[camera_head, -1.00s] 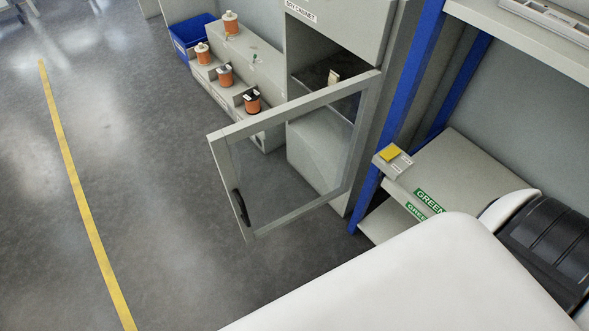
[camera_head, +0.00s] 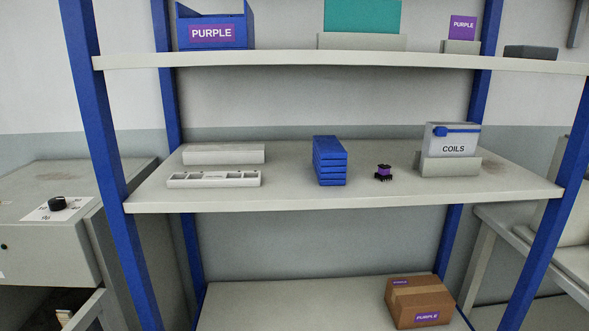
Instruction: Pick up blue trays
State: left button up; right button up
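A stack of several blue trays (camera_head: 329,161) stands on the middle shelf (camera_head: 287,199) of a rack with blue posts, near the shelf's centre. The trays lie flat on one another, with their narrow ends facing me. Nothing touches the stack, and there is bare shelf on both sides of it. Neither of my grippers shows in the head view now.
Left of the stack lie a pale slotted strip (camera_head: 214,179) and a pale block (camera_head: 223,154). Right of it are a small purple-and-black part (camera_head: 383,172) and a COILS box (camera_head: 452,140). The upper shelf (camera_head: 300,61) overhangs. A cardboard box (camera_head: 420,302) sits below.

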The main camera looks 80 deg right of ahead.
aim_at(329, 161)
jog(key=z, duration=2.85)
